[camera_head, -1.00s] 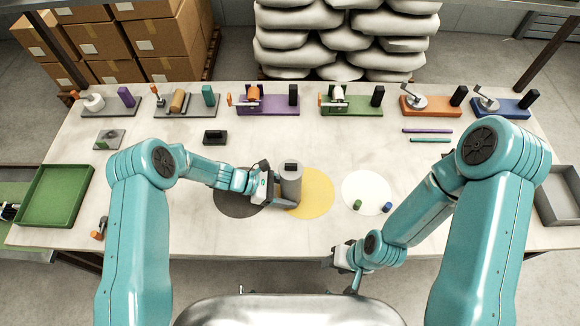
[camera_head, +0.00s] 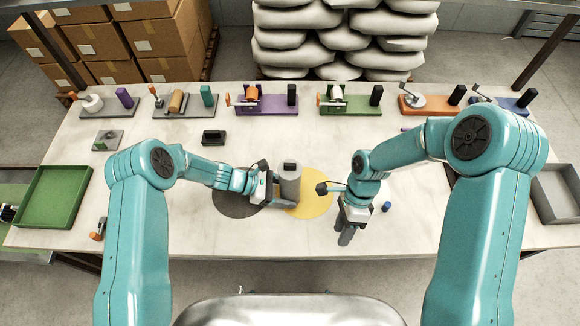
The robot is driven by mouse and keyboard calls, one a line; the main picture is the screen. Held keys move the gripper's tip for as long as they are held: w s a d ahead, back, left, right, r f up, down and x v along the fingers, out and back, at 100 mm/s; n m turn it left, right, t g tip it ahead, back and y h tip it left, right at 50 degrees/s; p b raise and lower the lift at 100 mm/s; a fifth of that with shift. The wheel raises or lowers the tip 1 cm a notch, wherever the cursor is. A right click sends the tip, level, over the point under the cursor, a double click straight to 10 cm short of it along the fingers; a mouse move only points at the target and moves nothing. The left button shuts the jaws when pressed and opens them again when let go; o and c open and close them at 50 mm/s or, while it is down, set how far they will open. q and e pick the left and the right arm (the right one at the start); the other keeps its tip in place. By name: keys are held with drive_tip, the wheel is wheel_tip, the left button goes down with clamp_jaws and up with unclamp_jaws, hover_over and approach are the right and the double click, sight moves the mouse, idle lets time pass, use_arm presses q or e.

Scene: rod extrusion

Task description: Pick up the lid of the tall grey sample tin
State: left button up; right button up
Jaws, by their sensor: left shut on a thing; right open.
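The tall grey sample tin (camera_head: 289,190) stands upright where a dark round mat (camera_head: 232,206) and a yellow round mat (camera_head: 318,200) meet. Its lid (camera_head: 290,169) is on top and has a dark knob. My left gripper (camera_head: 283,203) is shut on the tin's lower body from the left. My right gripper (camera_head: 345,236) is open and empty, pointing down over the table to the right of the tin and nearer to me. The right arm hides most of the white round mat.
A small blue cylinder (camera_head: 386,207) stands right of my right gripper. A green tray (camera_head: 55,196) lies at the left edge and a grey tray (camera_head: 556,194) at the right. Several crank fixtures line the back. A dark block (camera_head: 213,137) lies behind the tin.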

drive_tip(key=w+a+r+m+t+h, duration=0.15)
drive_tip(key=w+a+r, duration=0.25)
drive_tip(key=w+r, duration=0.45)
drive_tip(key=w+a+r+m+t+h, duration=0.15)
drive_tip(key=w+a+r, duration=0.3)
drive_tip(key=r, duration=0.65)
drive_tip(key=a+r+n+t, duration=0.2)
drive_tip(key=a+r, duration=0.2)
hover_over(290, 164)
drive_tip(key=shift+y, duration=0.3)
drive_tip(key=f, duration=0.5)
drive_tip(key=shift+s+f, duration=0.25)
drive_tip(key=shift+f, duration=0.75)
drive_tip(key=f, duration=0.4)
drive_tip(key=shift+w+f, duration=0.25)
drive_tip(key=shift+f, duration=0.15)
drive_tip(key=shift+s, duration=0.1)
clamp_jaws()
